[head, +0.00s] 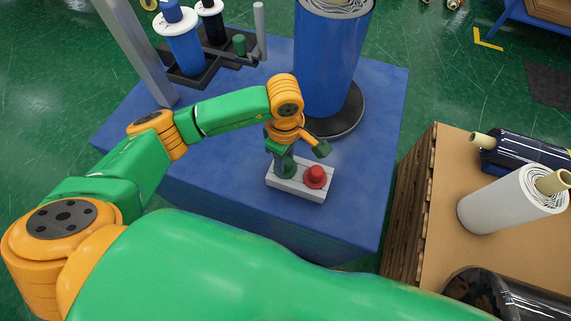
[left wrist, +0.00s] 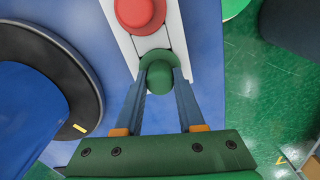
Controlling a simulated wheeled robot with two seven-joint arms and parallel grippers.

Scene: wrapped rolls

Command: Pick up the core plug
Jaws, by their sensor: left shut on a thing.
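A white block (head: 287,186) lies on the blue table and bears a red plug (head: 315,176) and a green plug (head: 287,170) side by side. Both are round with a wide flange. My left gripper (head: 281,155) points down over the block's left end and is shut on the green plug. In the left wrist view, the green plug (left wrist: 160,79) sits between the two finger tips, with the red plug (left wrist: 140,13) just beyond it, untouched. The green plug is at the block; I cannot tell whether it is clear of its seat. My right gripper is out of view.
A tall blue roll (head: 331,65) on a black round base stands just behind the gripper. A dark rack (head: 205,70) with smaller wrapped rolls is at the back left. A brown pallet (head: 450,215) with rolls stands at the right, past a gap. The blue table top (head: 345,222) is clear around the block.

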